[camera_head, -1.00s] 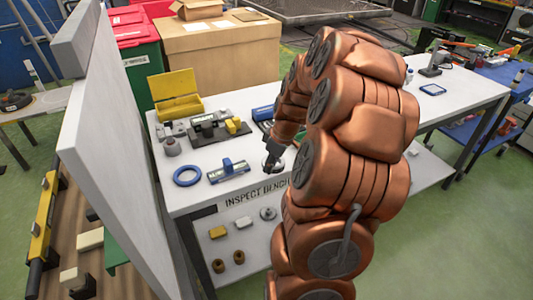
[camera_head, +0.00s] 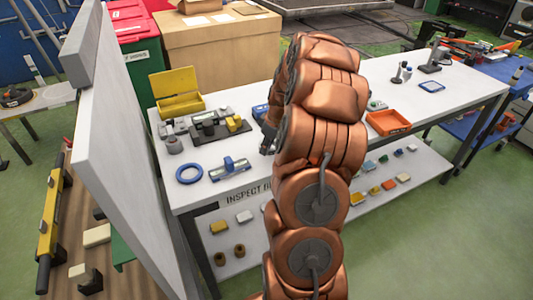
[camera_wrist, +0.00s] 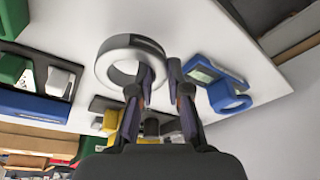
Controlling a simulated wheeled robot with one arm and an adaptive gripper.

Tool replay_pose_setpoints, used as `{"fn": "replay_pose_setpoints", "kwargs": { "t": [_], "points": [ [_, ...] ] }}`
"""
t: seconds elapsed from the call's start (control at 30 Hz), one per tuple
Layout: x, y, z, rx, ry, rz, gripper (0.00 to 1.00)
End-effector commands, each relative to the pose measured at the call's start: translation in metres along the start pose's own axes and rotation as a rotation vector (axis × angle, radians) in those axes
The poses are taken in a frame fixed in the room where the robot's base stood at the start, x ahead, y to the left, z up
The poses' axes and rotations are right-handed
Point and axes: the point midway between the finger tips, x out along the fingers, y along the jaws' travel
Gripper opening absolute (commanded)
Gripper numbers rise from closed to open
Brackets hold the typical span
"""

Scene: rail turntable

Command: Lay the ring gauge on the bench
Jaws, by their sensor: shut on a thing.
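My gripper (camera_wrist: 160,70) is shut on the wall of a silver ring gauge (camera_wrist: 113,50), with one finger inside the ring and one outside. The ring shows at the upper middle of the wrist view, with the white bench (camera_wrist: 70,22) behind it. I cannot tell whether it touches the bench. In the head view my gripper (camera_head: 267,140) is near the front middle of the bench (camera_head: 465,92), mostly behind my arm, and the ring is hidden there.
A blue ring (camera_head: 189,174) and a blue-based gauge (camera_head: 230,169) lie at the bench's front left. Grey and yellow blocks (camera_head: 235,124) and an open yellow box (camera_head: 177,100) stand behind. An orange tray (camera_head: 388,123) is on the right. A tall white panel (camera_head: 125,160) stands left.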

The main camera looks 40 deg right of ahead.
Motion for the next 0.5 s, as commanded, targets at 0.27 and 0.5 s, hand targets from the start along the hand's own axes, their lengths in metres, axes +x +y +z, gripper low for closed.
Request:
{"fn": "replay_pose_setpoints", "kwargs": {
  "t": [0.27, 0.5],
  "points": [
    [0.028, 0.000, 0.008, 0.000, -0.002, -0.003, 0.00],
    [0.033, 0.001, 0.009, 0.000, 0.000, 0.001, 0.00]
  ]
}}
